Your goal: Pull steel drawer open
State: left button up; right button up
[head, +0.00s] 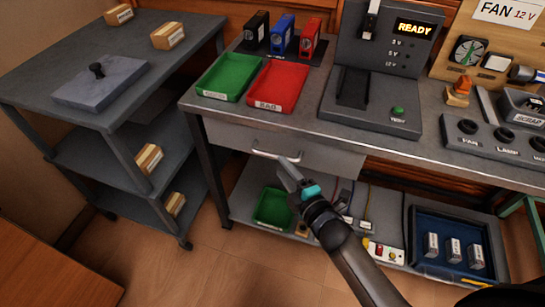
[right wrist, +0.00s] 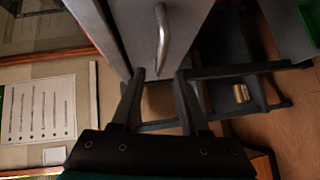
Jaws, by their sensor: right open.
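The steel drawer (head: 235,138) is a grey front under the workbench top and looks closed. Its pale bar handle (head: 275,155) runs level across the front. My right gripper (head: 290,168) is just in front of the handle, near its right end. In the right wrist view the drawer front (right wrist: 110,30) and the handle (right wrist: 162,40) show ahead of my right gripper (right wrist: 160,74). Its two fingers are apart with nothing held, and the handle lines up with the gap, mostly beyond the tips. Whether a finger touches it I cannot tell. My left gripper is not in view.
The workbench top carries a green tray (head: 222,76), a red tray (head: 278,86) and a READY tester (head: 375,90). A lower shelf below the drawer holds a green bin (head: 273,207) and a blue crate (head: 425,225). A grey cart (head: 60,120) stands left. Floor in front is clear.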

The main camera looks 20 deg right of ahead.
aim_at(272, 154)
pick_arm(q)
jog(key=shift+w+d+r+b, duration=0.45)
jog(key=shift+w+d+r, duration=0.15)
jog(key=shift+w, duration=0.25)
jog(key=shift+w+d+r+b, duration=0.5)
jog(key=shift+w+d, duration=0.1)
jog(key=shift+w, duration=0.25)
pick_arm(e)
jog(key=shift+x, duration=3.4)
jog(key=shift+c, duration=0.4)
grip_shut()
